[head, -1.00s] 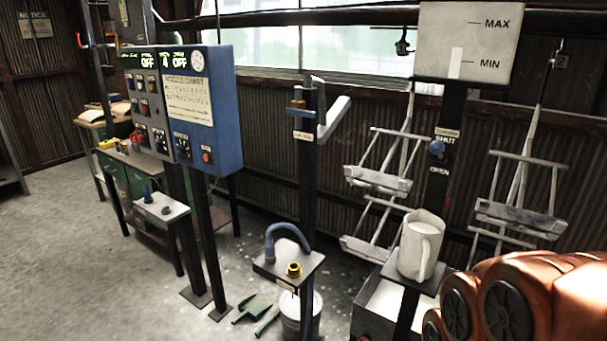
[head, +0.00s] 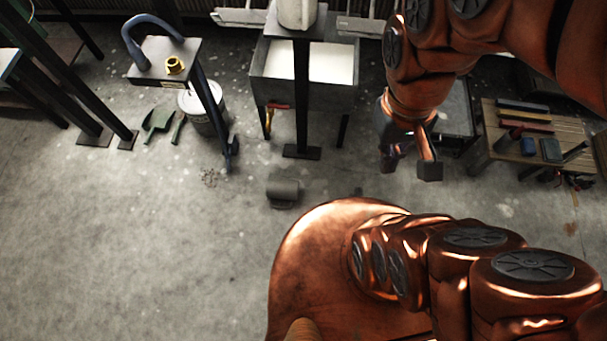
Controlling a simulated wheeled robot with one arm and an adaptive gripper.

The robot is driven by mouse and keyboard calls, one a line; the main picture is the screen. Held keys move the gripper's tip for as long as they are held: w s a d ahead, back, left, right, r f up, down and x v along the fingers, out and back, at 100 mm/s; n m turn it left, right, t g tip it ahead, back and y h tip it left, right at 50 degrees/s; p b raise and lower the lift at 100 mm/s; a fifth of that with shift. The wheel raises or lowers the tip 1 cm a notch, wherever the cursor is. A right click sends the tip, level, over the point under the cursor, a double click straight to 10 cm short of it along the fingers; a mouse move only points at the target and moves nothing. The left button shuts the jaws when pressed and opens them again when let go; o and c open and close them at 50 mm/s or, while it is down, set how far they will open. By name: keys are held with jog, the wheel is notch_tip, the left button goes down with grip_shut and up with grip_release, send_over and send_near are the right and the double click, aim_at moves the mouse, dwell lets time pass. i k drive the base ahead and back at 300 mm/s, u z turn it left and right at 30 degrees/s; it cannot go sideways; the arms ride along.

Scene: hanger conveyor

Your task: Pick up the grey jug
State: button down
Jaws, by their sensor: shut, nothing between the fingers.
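A pale grey-white jug (head: 296,12) stands upright on a small dark stand (head: 293,36) at the top of the head view. Its upper part is cut off by the frame edge. My gripper (head: 408,168) hangs to the right of and nearer than the jug, pointing down, apart from it. The gripper is shut and holds nothing. A dark grey cylindrical object (head: 284,192) lies on the floor below the stand; I cannot tell what it is.
A trough of white liquid (head: 332,64) is behind the stand post. To the left are a small table with a blue hose (head: 134,47), a bucket (head: 199,105) and a green dustpan (head: 156,124). A wooden bench (head: 535,135) is at right. The left floor is clear.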

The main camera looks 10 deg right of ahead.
aim_at(278, 187)
jog(key=z, duration=0.75)
jog(key=k, duration=0.35)
jog(key=u, duration=1.2)
